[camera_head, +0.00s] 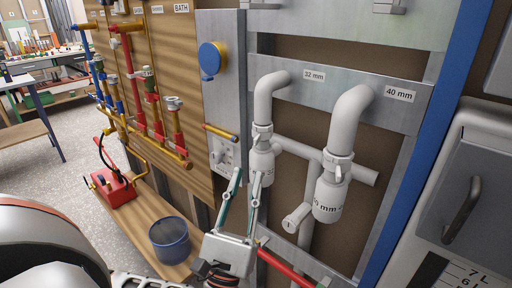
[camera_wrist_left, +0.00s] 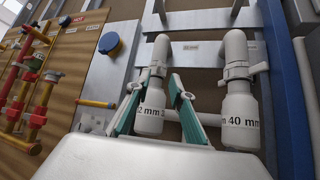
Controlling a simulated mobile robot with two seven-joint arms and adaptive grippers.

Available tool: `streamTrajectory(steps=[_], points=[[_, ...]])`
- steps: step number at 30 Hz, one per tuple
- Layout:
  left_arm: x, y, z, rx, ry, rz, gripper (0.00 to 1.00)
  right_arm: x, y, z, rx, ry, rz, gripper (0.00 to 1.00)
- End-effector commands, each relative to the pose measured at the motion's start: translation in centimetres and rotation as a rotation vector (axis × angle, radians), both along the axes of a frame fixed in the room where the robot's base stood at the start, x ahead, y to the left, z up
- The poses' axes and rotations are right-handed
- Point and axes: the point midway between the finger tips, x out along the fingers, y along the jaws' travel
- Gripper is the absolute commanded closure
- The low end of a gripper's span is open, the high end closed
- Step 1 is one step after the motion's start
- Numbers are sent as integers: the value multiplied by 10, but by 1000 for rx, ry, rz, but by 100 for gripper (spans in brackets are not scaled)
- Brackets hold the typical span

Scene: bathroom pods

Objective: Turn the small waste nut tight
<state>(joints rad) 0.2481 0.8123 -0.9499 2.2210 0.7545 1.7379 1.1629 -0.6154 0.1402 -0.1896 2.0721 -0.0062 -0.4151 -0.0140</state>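The small waste is a white trap under the 32 mm pipe (camera_head: 268,88). Its nut (camera_head: 262,131), with a small wing, sits at the top of the trap body (camera_head: 262,165). In the left wrist view the small nut (camera_wrist_left: 156,74) shows near the fingertips, above the trap body (camera_wrist_left: 150,113). My left gripper (camera_head: 248,176) is open, its two green-grey fingers pointing up at the small trap. In the left wrist view the fingers (camera_wrist_left: 157,78) stand apart on either side of the trap. Whether either finger touches it I cannot tell. My right gripper is not in view.
The larger 40 mm trap (camera_head: 328,196) hangs close on the right, with its own winged nut (camera_head: 337,165). A cross pipe joins the traps. A blue round knob (camera_head: 212,61) is up left. A grey bucket (camera_head: 170,240) and red pump box (camera_head: 115,188) stand lower left.

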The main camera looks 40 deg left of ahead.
Motion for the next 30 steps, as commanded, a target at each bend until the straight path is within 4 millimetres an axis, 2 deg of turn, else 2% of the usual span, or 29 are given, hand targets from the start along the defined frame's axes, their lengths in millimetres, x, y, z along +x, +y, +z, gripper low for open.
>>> streamTrajectory(steps=[5,16,21,29,30], points=[[9,5,11,-17,-5,-6,78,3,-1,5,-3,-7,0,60],[45,17,49,-13,-4,-4,78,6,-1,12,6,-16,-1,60],[52,18,55,-12,-1,-4,78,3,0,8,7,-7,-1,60],[53,19,54,-13,1,-4,78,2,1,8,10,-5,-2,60],[53,19,54,-13,1,-4,86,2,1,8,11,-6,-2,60]])
